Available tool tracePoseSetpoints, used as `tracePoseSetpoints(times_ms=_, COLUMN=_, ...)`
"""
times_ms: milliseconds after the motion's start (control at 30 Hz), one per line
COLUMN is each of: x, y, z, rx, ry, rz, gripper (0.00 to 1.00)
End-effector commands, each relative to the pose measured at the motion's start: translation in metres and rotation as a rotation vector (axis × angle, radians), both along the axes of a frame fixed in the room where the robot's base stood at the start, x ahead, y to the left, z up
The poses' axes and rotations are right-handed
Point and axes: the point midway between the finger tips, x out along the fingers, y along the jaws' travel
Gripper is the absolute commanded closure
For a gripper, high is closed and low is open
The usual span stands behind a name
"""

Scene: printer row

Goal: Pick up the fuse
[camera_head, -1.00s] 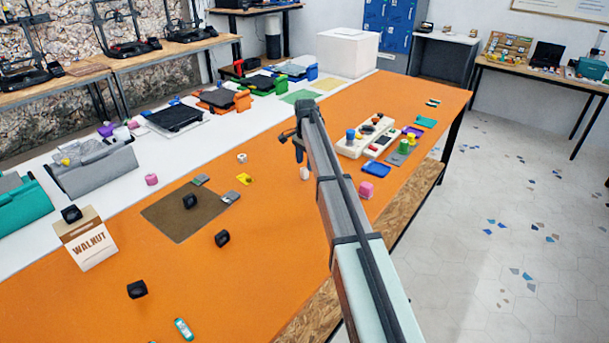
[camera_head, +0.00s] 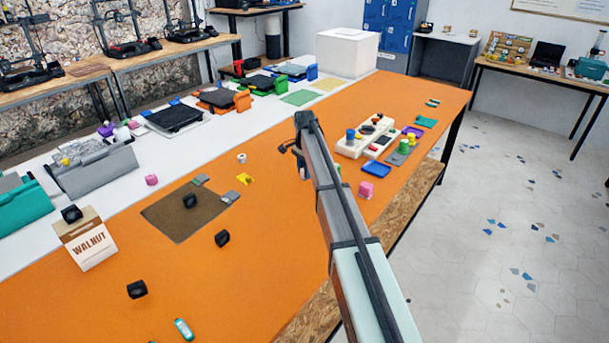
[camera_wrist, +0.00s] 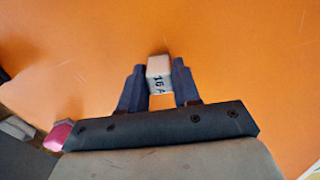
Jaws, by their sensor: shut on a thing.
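The fuse (camera_wrist: 160,75) is a small pale block marked "16 A" with a pinkish top. In the wrist view it sits between the two dark fingers of my gripper (camera_wrist: 158,70), which is shut on it. Orange tabletop fills the view behind it, and I cannot tell how far above the table it is. In the head view my gripper (camera_head: 289,147) is at the far end of my arm, over the orange table (camera_head: 262,258), mostly hidden by the arm. The fuse does not show there.
A pink block (camera_head: 366,190) and a blue tray (camera_head: 376,169) lie right of my arm, near a white control panel (camera_head: 349,149). Left are a brown mat (camera_head: 180,220), several black pieces and a WALNUT box (camera_head: 90,243).

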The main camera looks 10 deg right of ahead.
Motion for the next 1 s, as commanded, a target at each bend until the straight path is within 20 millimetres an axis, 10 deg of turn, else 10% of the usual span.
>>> tracePoseSetpoints(times_ms=467, x=0.0, y=0.0, z=0.007, rx=0.001, ry=-0.001, rz=0.0, gripper=0.98)
tracePoseSetpoints(times_ms=1000, x=0.001, y=0.0, z=0.089, rx=0.001, ry=-0.001, rz=-0.001, gripper=0.98)
